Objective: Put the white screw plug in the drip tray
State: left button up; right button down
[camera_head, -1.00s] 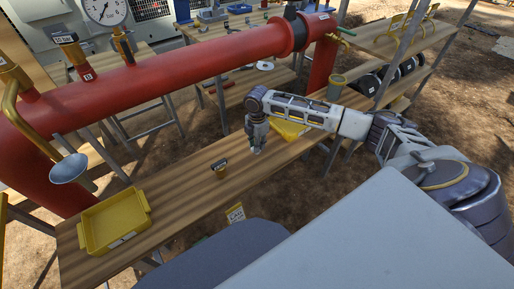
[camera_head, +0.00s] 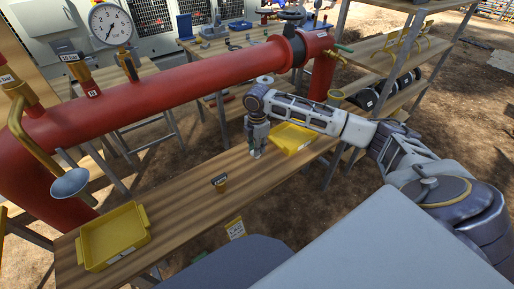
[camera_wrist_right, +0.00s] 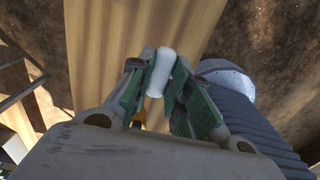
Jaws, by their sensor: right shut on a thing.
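The white screw plug (camera_wrist_right: 160,72) shows in the right wrist view as a small white rounded piece between the fingertips. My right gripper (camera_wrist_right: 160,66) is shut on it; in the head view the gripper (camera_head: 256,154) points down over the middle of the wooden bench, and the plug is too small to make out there. A yellow tray (camera_head: 86,256) with side handles sits at the bench's left end, far from the gripper. Another yellow tray (camera_head: 297,146) lies just right of the gripper. I cannot tell from labels which is the drip tray. My left gripper is not in view.
A thick red pipe (camera_head: 180,75) runs behind the bench. A metal funnel (camera_head: 70,183) hangs near the left tray.

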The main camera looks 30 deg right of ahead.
aim_at(291, 139)
jog(key=i+l, duration=0.1)
jog(key=l, duration=0.75)
jog(key=i+l, duration=0.15)
jog(key=l, duration=0.3)
